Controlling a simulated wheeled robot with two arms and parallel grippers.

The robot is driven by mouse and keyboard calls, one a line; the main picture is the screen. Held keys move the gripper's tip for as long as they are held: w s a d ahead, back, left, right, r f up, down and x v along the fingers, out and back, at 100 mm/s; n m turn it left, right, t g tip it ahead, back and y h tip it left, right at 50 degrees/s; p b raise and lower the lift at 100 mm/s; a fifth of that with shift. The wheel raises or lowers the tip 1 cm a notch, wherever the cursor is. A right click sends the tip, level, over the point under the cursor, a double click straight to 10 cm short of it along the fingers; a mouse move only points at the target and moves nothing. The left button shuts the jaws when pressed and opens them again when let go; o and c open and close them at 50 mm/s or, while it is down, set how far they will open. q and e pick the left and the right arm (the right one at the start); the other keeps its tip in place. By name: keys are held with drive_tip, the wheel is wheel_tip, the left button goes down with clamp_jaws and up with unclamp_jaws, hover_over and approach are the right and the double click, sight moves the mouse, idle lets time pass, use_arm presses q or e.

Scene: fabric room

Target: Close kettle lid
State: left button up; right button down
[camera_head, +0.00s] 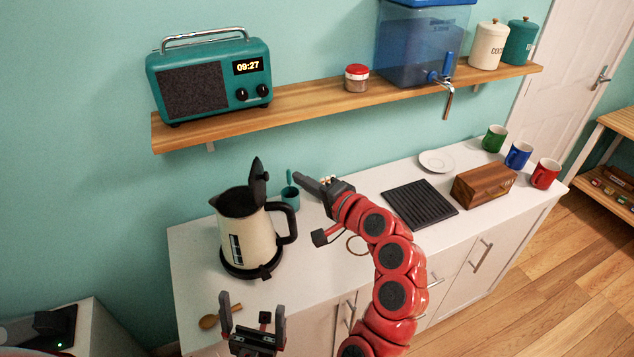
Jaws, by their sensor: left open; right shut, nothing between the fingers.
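The cream kettle (250,240) with black handle and trim stands upright on its black base (250,270) at the left part of the white counter. Its black lid (259,180) is open and stands up nearly vertical at the handle side of the rim. My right gripper (298,178) is shut and empty. In the picture its fingertips are right of the lid, with a gap between, above the handle. My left gripper (252,308) is open and empty at the bottom, in front of the kettle, with its fingers pointing up in the picture.
A teal cup (290,196) with a utensil stands behind the handle. A wooden spoon (218,317) lies at the front left. A black ribbed tray (419,204), wooden box (483,186) and mugs stand to the right. A shelf (310,101) with a radio overhangs the back.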

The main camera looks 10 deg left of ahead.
sight(263, 184)
drive_tip(key=a, duration=0.2)
drive_tip(key=a+p, duration=0.1)
drive_tip(key=w+a+f+p, duration=0.1)
drive_tip(key=a, duration=0.1)
drive_tip(key=shift+a, duration=0.3)
drive_tip(key=shift+p, duration=0.35)
